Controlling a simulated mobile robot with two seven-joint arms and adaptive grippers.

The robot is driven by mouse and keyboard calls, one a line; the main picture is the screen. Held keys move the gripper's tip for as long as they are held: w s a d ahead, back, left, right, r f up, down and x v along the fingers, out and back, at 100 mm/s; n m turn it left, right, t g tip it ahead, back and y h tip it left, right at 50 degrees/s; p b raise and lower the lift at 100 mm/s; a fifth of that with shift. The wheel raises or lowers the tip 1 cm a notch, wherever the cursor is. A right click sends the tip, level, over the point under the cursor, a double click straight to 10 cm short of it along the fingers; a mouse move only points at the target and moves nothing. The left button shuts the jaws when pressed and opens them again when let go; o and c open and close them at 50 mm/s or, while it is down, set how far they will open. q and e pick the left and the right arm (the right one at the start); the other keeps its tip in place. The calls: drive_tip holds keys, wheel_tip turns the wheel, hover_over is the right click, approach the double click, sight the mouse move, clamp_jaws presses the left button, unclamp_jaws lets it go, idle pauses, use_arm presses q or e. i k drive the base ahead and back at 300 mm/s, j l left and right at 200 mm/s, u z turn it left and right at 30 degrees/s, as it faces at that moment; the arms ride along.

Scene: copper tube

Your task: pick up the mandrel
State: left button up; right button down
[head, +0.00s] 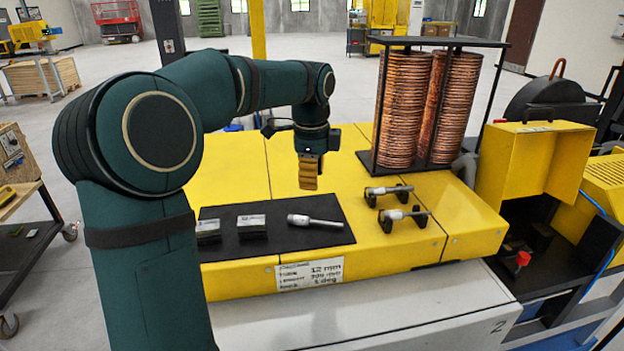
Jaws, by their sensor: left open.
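A silver rod with a thicker left end, which looks like the mandrel (314,221), lies on the right part of a black mat (275,245) on the yellow bench. Two similar silver rods, the rear one (388,190) and the front one (404,214), rest on small black stands to the right of the mat. My left gripper (309,186) points down with its orange-brown fingers, above and behind the rod on the mat and apart from it. It is open; nothing shows between its fingers. My right gripper is out of view.
Two metal blocks, the middle one (251,226) and the left one (208,231), sit on the mat. A black rack (375,166) of stacked copper coils stands behind the stands. A yellow machine cover (525,165) rises at the right. The bench around the stands is clear.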

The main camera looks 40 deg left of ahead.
sight(393, 214)
drive_tip(key=k+l, duration=0.8)
drive_tip(key=l, duration=0.2)
